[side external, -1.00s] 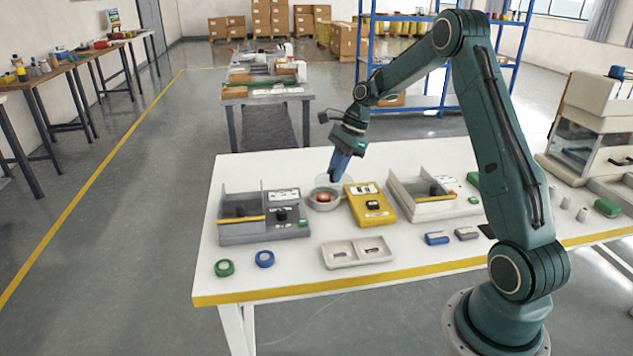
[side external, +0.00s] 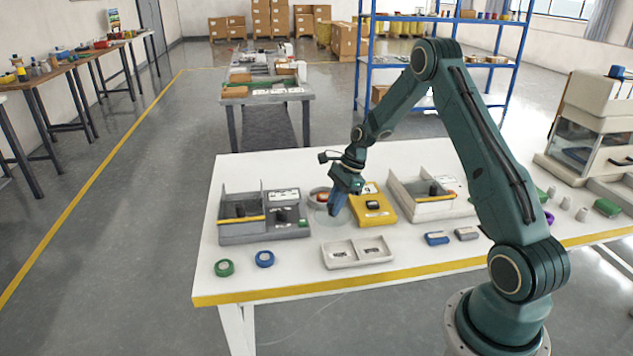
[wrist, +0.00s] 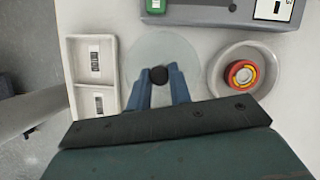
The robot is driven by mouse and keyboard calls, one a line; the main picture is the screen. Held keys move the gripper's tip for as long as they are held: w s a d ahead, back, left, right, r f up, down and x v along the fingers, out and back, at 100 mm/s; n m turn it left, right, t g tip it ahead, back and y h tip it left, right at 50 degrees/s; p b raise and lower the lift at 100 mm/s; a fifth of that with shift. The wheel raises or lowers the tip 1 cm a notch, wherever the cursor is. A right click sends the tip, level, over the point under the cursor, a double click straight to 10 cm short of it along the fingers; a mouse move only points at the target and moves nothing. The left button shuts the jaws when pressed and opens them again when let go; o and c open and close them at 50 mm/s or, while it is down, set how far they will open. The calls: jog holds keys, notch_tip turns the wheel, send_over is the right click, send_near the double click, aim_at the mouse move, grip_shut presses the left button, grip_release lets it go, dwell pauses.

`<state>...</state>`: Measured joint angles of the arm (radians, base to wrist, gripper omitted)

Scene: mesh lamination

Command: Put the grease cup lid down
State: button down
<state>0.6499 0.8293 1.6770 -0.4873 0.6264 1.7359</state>
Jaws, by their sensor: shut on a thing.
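The grease cup lid is a clear round disc (wrist: 140,52) with a black knob, and it also shows faintly in the side external view (side external: 327,220). My gripper (wrist: 160,80) is shut on the knob, and it appears in the side external view (side external: 333,211) pointing down. The lid is at or just above the white table, between the cup and the two-compartment tray; I cannot tell whether it touches the table. The grease cup (wrist: 216,72) is a grey round bowl with a red and yellow thing inside; it is uncovered and partly behind my gripper in the side view.
The pale two-compartment tray (side external: 358,262) is close beside the lid. A grey box unit (side external: 263,231) is to the left, a yellow device (side external: 385,211) to the right.

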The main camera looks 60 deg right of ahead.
jog(key=shift+f, duration=1.75)
jog(key=shift+f, duration=0.15)
jog(key=c, duration=1.3)
grip_release()
jog(key=v, duration=1.2)
